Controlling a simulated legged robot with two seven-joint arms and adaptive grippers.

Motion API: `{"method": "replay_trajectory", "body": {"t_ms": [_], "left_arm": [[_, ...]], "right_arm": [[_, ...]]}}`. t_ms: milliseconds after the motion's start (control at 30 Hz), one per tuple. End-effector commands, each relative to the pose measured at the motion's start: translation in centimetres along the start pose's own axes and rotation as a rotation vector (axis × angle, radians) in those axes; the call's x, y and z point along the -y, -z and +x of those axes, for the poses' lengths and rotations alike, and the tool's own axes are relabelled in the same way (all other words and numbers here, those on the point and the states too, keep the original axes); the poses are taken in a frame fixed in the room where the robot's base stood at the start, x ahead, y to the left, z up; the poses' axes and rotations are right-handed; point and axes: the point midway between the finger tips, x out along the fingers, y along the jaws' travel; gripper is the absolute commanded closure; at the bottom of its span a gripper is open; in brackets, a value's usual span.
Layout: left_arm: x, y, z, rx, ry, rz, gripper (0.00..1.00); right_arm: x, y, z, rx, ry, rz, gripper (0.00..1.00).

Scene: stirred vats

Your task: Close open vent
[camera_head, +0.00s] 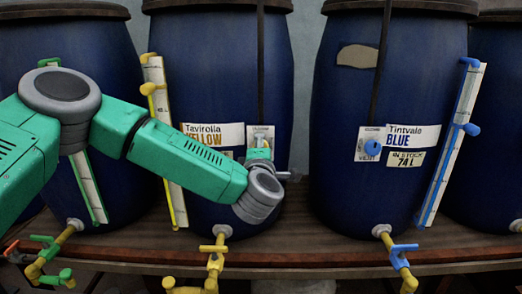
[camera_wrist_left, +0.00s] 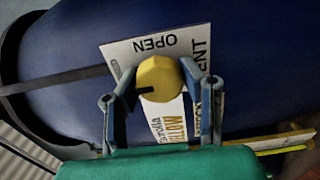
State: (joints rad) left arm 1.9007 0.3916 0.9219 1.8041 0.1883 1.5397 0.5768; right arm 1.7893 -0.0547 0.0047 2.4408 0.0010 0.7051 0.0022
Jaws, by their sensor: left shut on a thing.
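The yellow vat (camera_head: 205,75) is a blue barrel labelled Tavirolla Yellow. Its white vent plate (camera_head: 262,132) is partly hidden by my left arm in the head view. In the left wrist view, the round yellow vent knob (camera_wrist_left: 165,70) sits on the plate (camera_wrist_left: 120,52), with a black mark pointing to the left of that picture. The word OPEN shows upside down above the knob, and VENT is to its right. My left gripper (camera_wrist_left: 162,80) has one finger on each side of the knob and is shut on it. The knob is hidden in the head view.
The Tintvale Blue vat (camera_head: 410,80) stands to the right with a blue vent knob (camera_head: 373,148). A yellow gauge strip (camera_head: 160,110) is left of the yellow vat's labels. A yellow tap (camera_head: 215,255) sticks out below, over the wooden shelf's (camera_head: 310,250) front edge.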

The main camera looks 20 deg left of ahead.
Motion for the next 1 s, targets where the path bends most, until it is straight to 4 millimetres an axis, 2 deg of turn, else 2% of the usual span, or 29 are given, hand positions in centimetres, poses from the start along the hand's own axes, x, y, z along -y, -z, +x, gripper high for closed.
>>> {"method": "replay_trajectory", "body": {"t_ms": [33, 233, 267, 300, 667, 767, 1000], "left_arm": [[0.6, 0.0, -0.2, 0.001, 0.012, 0.003, 0.94], [0.7, 0.0, -0.2, 0.002, 0.014, 0.004, 0.94], [0.7, 0.0, -0.2, 0.002, 0.014, 0.005, 0.55], [0.7, 0.0, -0.2, 0.002, 0.014, 0.005, 0.44], [0.3, 0.0, -0.3, 0.002, 0.007, 0.003, 0.44], [0.3, -0.1, -1.4, 0.003, 0.007, 0.003, 0.44], [0.4, -0.1, -6.3, 0.006, 0.009, 0.004, 0.44]], "right_arm": [[0.0, 0.0, 0.0, 0.000, 0.000, 0.000, 0.56], [0.0, 0.0, 0.0, 0.000, 0.000, 0.000, 0.56], [0.0, 0.0, 0.0, 0.000, 0.000, 0.000, 0.56], [0.0, 0.0, 0.0, 0.000, 0.000, 0.000, 0.56], [0.0, -0.2, -0.1, -0.002, 0.000, 0.000, 0.56], [0.0, -0.3, -0.1, -0.003, 0.000, 0.000, 0.56], [0.0, -0.2, -0.1, -0.003, 0.000, 0.000, 0.56]]}}
